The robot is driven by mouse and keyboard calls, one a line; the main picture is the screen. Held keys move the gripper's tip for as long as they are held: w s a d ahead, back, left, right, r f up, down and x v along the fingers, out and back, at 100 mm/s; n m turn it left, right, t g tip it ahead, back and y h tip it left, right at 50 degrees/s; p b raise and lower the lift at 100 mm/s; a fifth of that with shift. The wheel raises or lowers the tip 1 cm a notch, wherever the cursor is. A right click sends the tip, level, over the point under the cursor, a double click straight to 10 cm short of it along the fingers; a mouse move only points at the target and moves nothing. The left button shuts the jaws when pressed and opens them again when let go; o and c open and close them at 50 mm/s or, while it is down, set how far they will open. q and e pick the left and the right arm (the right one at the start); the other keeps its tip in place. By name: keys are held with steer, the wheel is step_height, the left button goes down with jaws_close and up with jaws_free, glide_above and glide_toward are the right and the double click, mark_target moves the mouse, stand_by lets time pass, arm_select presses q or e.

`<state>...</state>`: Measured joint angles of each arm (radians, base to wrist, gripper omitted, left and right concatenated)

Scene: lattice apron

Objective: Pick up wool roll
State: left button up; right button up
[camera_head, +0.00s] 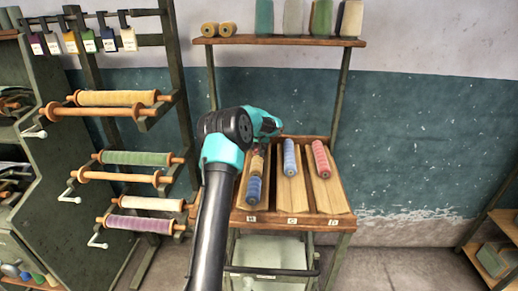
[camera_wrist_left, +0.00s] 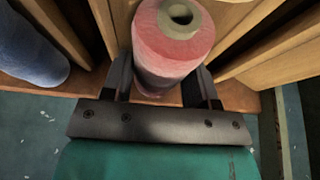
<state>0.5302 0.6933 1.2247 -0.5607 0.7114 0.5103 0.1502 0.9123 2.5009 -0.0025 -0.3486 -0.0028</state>
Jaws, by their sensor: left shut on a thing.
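My left gripper (camera_head: 262,142) is at the upper end of the left lane of the sloped wooden rack (camera_head: 292,219). In the left wrist view its two dark fingers (camera_wrist_left: 163,80) are shut on a red-pink wool roll (camera_wrist_left: 172,48) with a pale core, one finger on each side. In the head view my gripper hides most of this roll. A tan roll (camera_head: 257,165) and a blue roll (camera_head: 254,190) lie lower in the same lane. Another blue roll (camera_head: 290,158) lies in the middle lane and a red roll (camera_head: 321,158) in the right lane. My right gripper is not in view.
Wooden dividers flank the held roll. A shelf (camera_head: 280,41) with several cones stands above the rack. A frame with wound rollers (camera_head: 137,158) stands to the left. Another shelf unit (camera_head: 503,222) is at the far right, with open floor (camera_head: 405,264) before it.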

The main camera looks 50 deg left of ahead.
arm_select(q)
step_height(320, 180, up, 10)
steer(key=shift+r, duration=0.1)
stand_by(0.4)
stand_by(0.5)
